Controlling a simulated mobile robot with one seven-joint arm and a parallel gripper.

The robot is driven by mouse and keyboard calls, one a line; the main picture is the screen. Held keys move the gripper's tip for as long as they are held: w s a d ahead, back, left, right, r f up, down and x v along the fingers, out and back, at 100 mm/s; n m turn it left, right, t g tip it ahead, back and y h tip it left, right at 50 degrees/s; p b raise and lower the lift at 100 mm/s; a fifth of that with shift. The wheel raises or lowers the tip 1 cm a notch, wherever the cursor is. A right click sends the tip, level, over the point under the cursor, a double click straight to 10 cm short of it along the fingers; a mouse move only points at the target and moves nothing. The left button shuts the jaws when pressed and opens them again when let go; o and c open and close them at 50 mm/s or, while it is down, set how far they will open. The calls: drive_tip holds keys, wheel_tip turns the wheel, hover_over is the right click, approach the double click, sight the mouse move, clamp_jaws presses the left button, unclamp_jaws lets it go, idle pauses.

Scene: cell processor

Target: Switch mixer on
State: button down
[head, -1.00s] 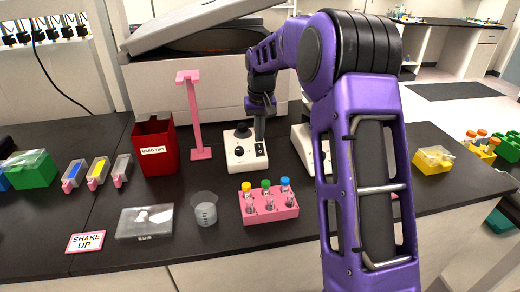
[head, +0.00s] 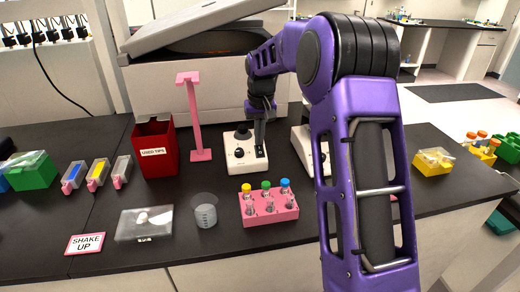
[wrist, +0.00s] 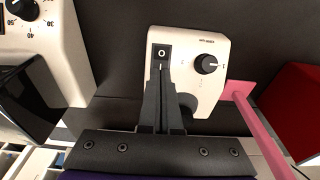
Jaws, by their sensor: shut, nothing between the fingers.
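The mixer (head: 234,165) is a small white box on the black bench, with a black cup on top and a black knob on its face. In the wrist view, the mixer (wrist: 210,83) shows the black knob (wrist: 206,64) and a black rocker switch (wrist: 162,51) with a round white mark. My gripper (head: 261,152) is shut and empty, pointing down at the switch side of the mixer. In the wrist view, its fingertips (wrist: 160,70) are at the near edge of the switch; whether they touch it I cannot tell. The fingers hide the switch in the head view.
A second white device (head: 302,145) with a numbered dial stands to the right. A pink rack (head: 270,215) with capped tubes and a beaker (head: 205,212) stand in front. A pink stand (head: 196,125) and red bin (head: 156,160) are to the left, with a large machine (head: 190,90) behind.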

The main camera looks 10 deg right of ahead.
sight(259, 148)
wheel_tip(259, 148, up, 2)
drive_tip(key=shift+p, duration=0.55)
wheel_tip(259, 148, up, 4)
drive_tip(key=shift+r, duration=0.25)
